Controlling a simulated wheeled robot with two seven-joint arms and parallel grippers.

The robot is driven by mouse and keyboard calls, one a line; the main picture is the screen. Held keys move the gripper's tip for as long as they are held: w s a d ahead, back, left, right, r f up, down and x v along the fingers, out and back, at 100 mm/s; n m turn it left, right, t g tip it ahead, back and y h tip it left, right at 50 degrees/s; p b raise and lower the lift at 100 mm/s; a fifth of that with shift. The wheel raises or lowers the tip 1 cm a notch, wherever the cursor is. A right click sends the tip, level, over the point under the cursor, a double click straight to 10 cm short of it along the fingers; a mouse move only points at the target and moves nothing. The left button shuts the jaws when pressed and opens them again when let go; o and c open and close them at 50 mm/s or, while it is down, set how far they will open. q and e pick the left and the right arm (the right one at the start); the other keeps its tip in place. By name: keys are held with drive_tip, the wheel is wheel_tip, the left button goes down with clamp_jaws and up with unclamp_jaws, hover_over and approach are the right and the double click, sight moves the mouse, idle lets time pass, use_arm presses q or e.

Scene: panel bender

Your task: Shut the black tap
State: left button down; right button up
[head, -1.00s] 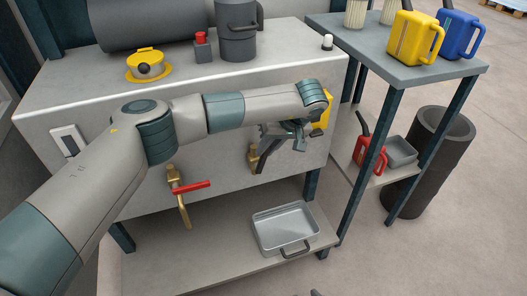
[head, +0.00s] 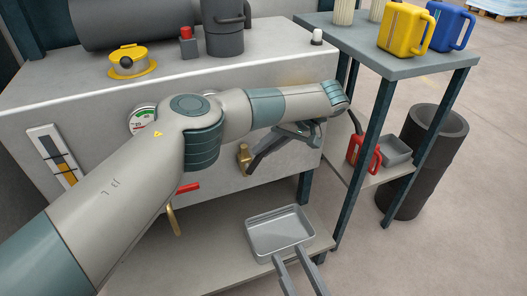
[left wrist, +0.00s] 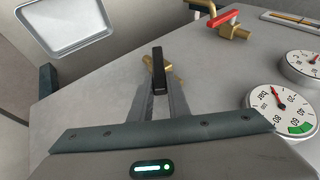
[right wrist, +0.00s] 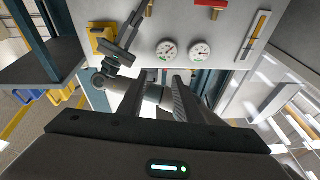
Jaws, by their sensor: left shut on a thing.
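My left gripper (head: 258,158) is at this tap, coming in from the right. In the left wrist view, the black handle (left wrist: 160,70) stands between the two fingertips (left wrist: 160,84), which are shut on it. The brass body (left wrist: 148,62) shows just behind the handle. In the head view the gripper partly hides the handle, so its exact angle is hard to tell. My right gripper (head: 298,265) is open and empty at the bottom, in front of the tray.
A red-handled tap (head: 188,188) is left of the black one, partly behind my left arm. The steel tray (head: 280,232) sits on the lower shelf. Gauges (left wrist: 280,108) are on the cabinet front. A side table (head: 400,62) with cans stands at the right.

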use_arm(q)
drive_tip(key=shift+d, duration=0.15)
use_arm(e)
drive_tip(key=shift+s+r+t+y, duration=0.15)
drive_tip(key=shift+s+r+t, duration=0.25)
drive_tip(key=shift+r, duration=0.25)
drive_tip(key=shift+s+r+t+y, duration=0.15)
drive_tip(key=shift+s+r+t, duration=0.1)
drive_tip(key=shift+r+t, duration=0.25)
drive_tip(key=shift+r, duration=0.1)
use_arm(q)
drive_tip(key=c, duration=1.7)
unclamp_jaws()
drive_tip(key=shift+f, duration=0.1)
